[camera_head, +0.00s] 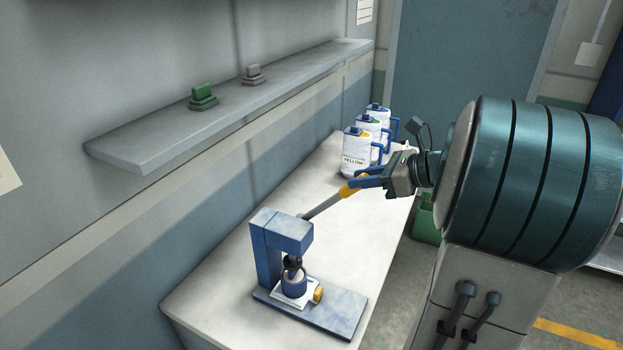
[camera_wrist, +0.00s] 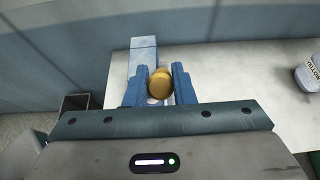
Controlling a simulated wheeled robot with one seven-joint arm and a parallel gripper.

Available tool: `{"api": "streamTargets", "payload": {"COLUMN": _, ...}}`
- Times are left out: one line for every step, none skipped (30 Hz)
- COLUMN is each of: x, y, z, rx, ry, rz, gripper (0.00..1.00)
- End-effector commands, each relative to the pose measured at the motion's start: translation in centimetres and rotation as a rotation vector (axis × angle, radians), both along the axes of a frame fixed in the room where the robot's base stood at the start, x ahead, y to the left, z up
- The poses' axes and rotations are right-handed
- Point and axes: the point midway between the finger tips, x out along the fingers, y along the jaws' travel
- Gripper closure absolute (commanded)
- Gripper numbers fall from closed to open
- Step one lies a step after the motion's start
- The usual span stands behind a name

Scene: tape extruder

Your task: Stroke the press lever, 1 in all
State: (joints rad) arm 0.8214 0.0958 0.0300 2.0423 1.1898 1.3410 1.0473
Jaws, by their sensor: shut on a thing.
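Several white jugs with blue lids (camera_head: 357,152) stand at the table's far end, close behind my gripper; the nearest is labelled yellow. A grey wall shelf (camera_head: 150,148) holds a green block (camera_head: 203,97) and a grey block (camera_head: 253,75). The table (camera_head: 215,270) is bare left of the press.

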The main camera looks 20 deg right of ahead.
Motion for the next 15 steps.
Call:
{"api": "streamTargets", "payload": {"x": -0.3, "y": -0.3, "z": -0.6, "rx": 0.0, "ry": 0.004, "rz": -0.002, "gripper": 1.0}}
{"api": "streamTargets", "payload": {"x": -0.4, "y": -0.5, "z": -0.7, "rx": 0.0, "ry": 0.004, "rz": -0.002, "gripper": 1.0}}
{"api": "streamTargets", "payload": {"x": -0.6, "y": -0.7, "z": -0.9, "rx": -0.001, "ry": 0.003, "rz": -0.002, "gripper": 1.0}}
{"api": "streamTargets", "payload": {"x": -0.8, "y": -0.8, "z": -1.1, "rx": 0.0, "ry": 0.002, "rz": -0.002, "gripper": 1.0}}
{"api": "streamTargets", "payload": {"x": -0.9, "y": -1.0, "z": -1.2, "rx": 0.0, "ry": 0.002, "rz": -0.002, "gripper": 1.0}}
{"api": "streamTargets", "payload": {"x": -1.1, "y": -1.1, "z": -1.3, "rx": 0.0, "ry": 0.002, "rz": -0.002, "gripper": 1.0}}
{"api": "streamTargets", "payload": {"x": -1.2, "y": -1.2, "z": -1.4, "rx": 0.0, "ry": 0.002, "rz": -0.002, "gripper": 1.0}}
{"api": "streamTargets", "payload": {"x": -1.2, "y": -1.2, "z": -1.4, "rx": 0.0, "ry": 0.002, "rz": -0.002, "gripper": 1.0}}
{"api": "streamTargets", "payload": {"x": -1.3, "y": -1.3, "z": -1.5, "rx": 0.0, "ry": 0.002, "rz": -0.002, "gripper": 1.0}}
{"api": "streamTargets", "payload": {"x": -1.3, "y": -1.3, "z": -1.5, "rx": 0.0, "ry": 0.002, "rz": -0.002, "gripper": 1.0}}
{"api": "streamTargets", "payload": {"x": -1.4, "y": -1.4, "z": -1.5, "rx": 0.0, "ry": 0.002, "rz": -0.002, "gripper": 1.0}}
{"api": "streamTargets", "payload": {"x": -1.4, "y": -1.4, "z": -1.5, "rx": -0.001, "ry": 0.002, "rz": -0.001, "gripper": 1.0}}
{"api": "streamTargets", "payload": {"x": -1.4, "y": -1.4, "z": -1.5, "rx": -0.001, "ry": 0.002, "rz": -0.001, "gripper": 1.0}}
{"api": "streamTargets", "payload": {"x": -1.4, "y": -1.4, "z": -1.5, "rx": -0.001, "ry": 0.002, "rz": -0.001, "gripper": 1.0}}
{"api": "streamTargets", "payload": {"x": -1.4, "y": -1.4, "z": -1.5, "rx": -0.001, "ry": 0.001, "rz": -0.002, "gripper": 1.0}}
